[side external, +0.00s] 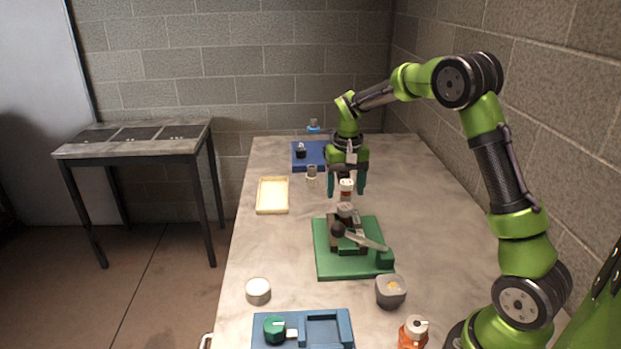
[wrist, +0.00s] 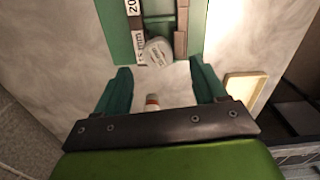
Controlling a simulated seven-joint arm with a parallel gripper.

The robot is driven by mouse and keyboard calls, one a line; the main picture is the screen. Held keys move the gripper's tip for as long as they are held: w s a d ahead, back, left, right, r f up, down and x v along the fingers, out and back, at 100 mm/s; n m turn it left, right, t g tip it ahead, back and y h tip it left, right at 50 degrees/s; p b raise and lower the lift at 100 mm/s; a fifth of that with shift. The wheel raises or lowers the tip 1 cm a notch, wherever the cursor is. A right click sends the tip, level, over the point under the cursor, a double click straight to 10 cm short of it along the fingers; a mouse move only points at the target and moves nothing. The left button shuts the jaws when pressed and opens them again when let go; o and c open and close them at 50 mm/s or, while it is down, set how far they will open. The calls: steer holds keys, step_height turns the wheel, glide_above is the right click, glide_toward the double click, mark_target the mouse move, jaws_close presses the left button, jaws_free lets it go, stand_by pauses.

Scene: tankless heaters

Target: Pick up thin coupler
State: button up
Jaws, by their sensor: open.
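My gripper (side external: 346,193) is open and points down over the middle of the table, beyond the green fixture. A small upright white piece with a reddish-brown band (side external: 347,186) shows between its fingers; it also shows in the wrist view (wrist: 152,101), partly hidden by the gripper body. A grey-white round piece with lettering (wrist: 157,52) sits at the fixture's near end in the wrist view, ahead of my open fingers; it also shows in the side view (side external: 345,210). I cannot tell which of these is the thin coupler. No contact with the fingers is visible.
The green fixture (side external: 328,262) carries a dark clamp with a lever. A shallow cream tray (side external: 260,209) lies to the left. A blue fixture (side external: 344,322), a round tin (side external: 258,291) and a grey container (side external: 390,292) stand in front.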

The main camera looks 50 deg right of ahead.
mark_target(345, 206)
steer(key=shift+d+f, duration=0.15)
steer(key=shift+f, duration=3.3)
steer(key=shift+r, duration=0.1)
jaws_close()
